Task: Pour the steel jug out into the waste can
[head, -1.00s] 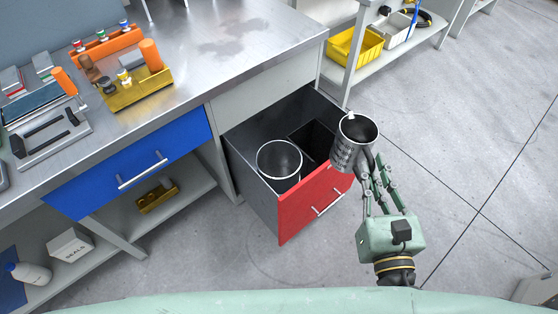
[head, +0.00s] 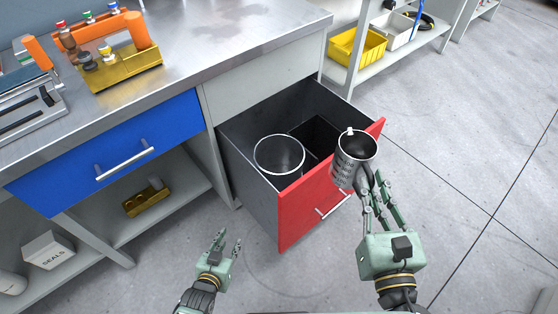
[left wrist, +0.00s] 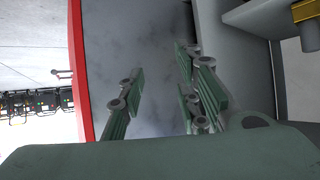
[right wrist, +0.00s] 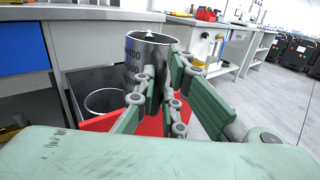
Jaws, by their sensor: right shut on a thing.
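The steel jug (head: 352,160) is upright in my right gripper (head: 369,190), held by its handle just outside the red drawer front. In the right wrist view the jug (right wrist: 146,62) shows dark markings on its side, and the fingers are closed at its handle. The jug's contents are not clear. The waste can (head: 279,155), a round can with a pale rim, stands inside the open drawer, left of the jug; the can (right wrist: 103,100) also shows behind the jug. My left gripper (head: 228,243) is open and empty, in front of the drawer's left side.
The red-fronted drawer (head: 318,205) is pulled out, with a dark square compartment beside the can. A blue drawer (head: 110,150) is shut at left, below the steel worktop (head: 210,40). A shelf with a yellow bin (head: 356,47) stands behind. Open floor lies to the right.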

